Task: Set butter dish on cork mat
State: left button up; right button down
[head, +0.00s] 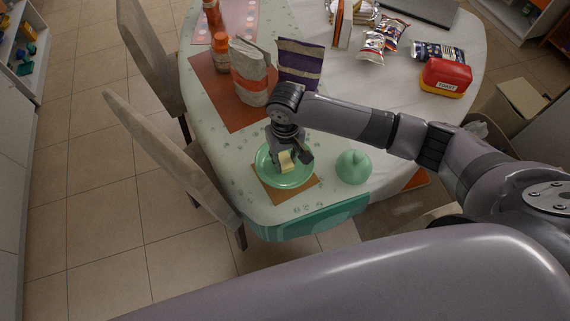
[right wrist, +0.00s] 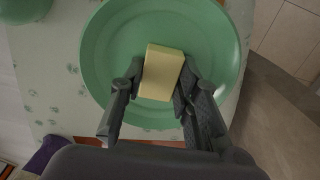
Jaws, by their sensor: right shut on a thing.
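The butter dish is a round green plate (head: 264,175) with a pale yellow block of butter (head: 288,162) on it. My right gripper (head: 290,156) points down over the plate, and its fingers are shut on the two sides of the butter (right wrist: 162,72), as the right wrist view shows. The plate's rim (right wrist: 97,60) shows around the fingers there. The brown cork mat (head: 304,196) shows under the near side of the plate, which hides most of it. I cannot tell whether the plate touches the mat. My left gripper is not in view.
A green dome-shaped object (head: 353,167) stands right of the plate. Behind are a red placemat (head: 224,98), a white-and-red bag (head: 250,72), a purple bag (head: 300,62) and a red toast container (head: 446,76).

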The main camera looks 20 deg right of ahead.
aim_at(285, 160)
notch_tip(285, 160, down, 3)
jog(key=shift+f, duration=0.55)
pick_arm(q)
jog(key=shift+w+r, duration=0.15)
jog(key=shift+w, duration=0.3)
pick_arm(e)
jog(key=shift+f, duration=0.15)
jog(key=c, duration=1.2)
grip_release()
jog(key=shift+f, duration=0.15)
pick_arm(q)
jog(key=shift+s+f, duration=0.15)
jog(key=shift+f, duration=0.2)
pick_arm(e)
notch_tip(285, 160, up, 12)
jog(key=shift+r, duration=0.2)
